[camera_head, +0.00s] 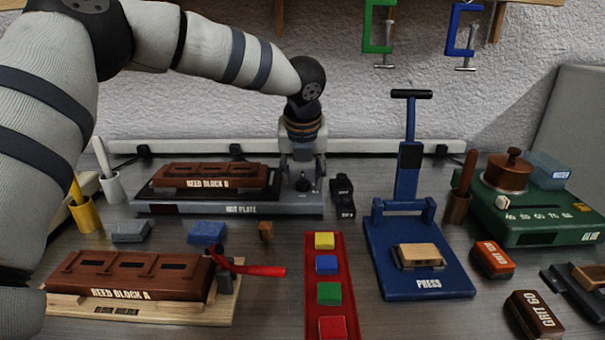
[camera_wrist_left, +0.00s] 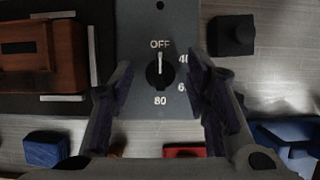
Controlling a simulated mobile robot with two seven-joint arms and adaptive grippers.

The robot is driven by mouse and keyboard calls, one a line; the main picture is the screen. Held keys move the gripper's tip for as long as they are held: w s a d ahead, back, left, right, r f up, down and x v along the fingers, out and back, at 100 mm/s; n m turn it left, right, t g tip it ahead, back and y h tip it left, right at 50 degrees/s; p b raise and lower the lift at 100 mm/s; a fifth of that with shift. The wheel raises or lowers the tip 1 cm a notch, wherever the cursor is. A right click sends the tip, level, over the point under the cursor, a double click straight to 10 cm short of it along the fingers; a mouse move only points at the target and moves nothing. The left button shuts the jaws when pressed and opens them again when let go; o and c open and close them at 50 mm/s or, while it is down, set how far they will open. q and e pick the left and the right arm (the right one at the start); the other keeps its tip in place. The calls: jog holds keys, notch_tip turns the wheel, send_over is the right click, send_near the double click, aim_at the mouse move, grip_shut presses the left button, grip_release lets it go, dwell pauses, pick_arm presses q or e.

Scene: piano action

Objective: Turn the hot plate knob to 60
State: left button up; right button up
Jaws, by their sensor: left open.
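The hot plate (camera_head: 235,208) is a low grey slab at the back left of the bench, with reed block B (camera_head: 212,176) on it. Its black knob (camera_head: 304,185) sits at the slab's right end. In the left wrist view the knob (camera_wrist_left: 160,76) has a white pointer aimed at OFF. The marks 40 and 80 show around it; the 60 is partly hidden by a finger. My left gripper (camera_head: 303,172) points down over the knob. Its open fingers (camera_wrist_left: 160,84) stand on either side of the knob, apart from it. My right gripper is not in view.
A black switch block (camera_head: 343,195) stands just right of the hot plate. The blue press (camera_head: 415,255) is further right. A red tray (camera_head: 333,290) of coloured blocks and reed block A (camera_head: 130,275) lie in front. The green glue pot base (camera_head: 535,215) is far right.

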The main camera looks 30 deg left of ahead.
pick_arm(q)
jog(key=shift+c, duration=0.3)
grip_shut()
